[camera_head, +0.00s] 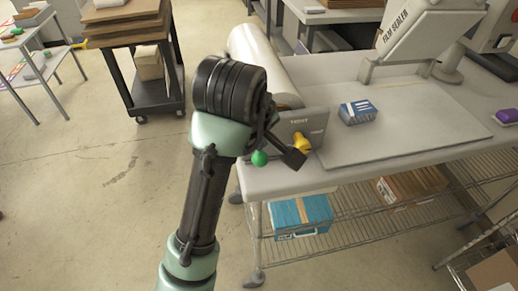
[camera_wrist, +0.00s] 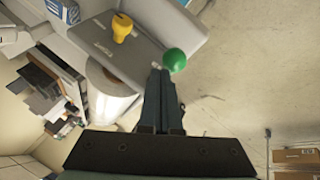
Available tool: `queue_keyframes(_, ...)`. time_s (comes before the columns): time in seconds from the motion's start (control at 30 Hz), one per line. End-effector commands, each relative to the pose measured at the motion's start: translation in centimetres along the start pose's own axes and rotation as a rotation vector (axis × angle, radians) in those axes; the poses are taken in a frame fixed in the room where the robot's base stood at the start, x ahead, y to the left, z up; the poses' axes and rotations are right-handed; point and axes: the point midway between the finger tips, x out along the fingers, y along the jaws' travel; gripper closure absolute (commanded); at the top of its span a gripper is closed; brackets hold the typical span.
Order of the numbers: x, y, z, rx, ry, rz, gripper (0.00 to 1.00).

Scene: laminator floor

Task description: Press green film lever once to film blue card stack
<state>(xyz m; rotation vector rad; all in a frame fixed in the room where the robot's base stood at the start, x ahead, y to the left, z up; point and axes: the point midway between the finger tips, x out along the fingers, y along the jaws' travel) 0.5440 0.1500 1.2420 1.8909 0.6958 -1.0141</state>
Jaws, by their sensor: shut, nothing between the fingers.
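The green ball-shaped lever knob (camera_head: 260,158) shows beside my arm at the front left of the film machine. It also shows in the wrist view (camera_wrist: 174,60), just beyond and slightly right of my gripper's fingertips (camera_wrist: 163,73). The fingers are shut and empty; I cannot tell whether they touch the knob. The lever's shaft is mostly hidden. The blue card stack (camera_head: 357,112) with a white-marked top lies on the grey bed to the right of the machine's front panel. In the head view my arm hides part of the machine and the fingertips are hard to make out.
A yellow knob (camera_head: 301,144) sits on the grey front panel (camera_head: 318,122), close to the green knob. A large white film roll (camera_head: 262,62) lies behind. The film sealer (camera_head: 405,30) stands at the back. A purple item (camera_head: 506,116) lies far right.

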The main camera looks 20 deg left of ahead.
Motion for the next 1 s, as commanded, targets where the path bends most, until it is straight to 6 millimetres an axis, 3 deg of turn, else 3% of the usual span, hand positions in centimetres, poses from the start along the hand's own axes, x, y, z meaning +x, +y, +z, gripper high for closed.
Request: queue_keyframes(1.0, 0.96, -0.71, 0.64, -0.001, 0.000, -0.002, 1.00)
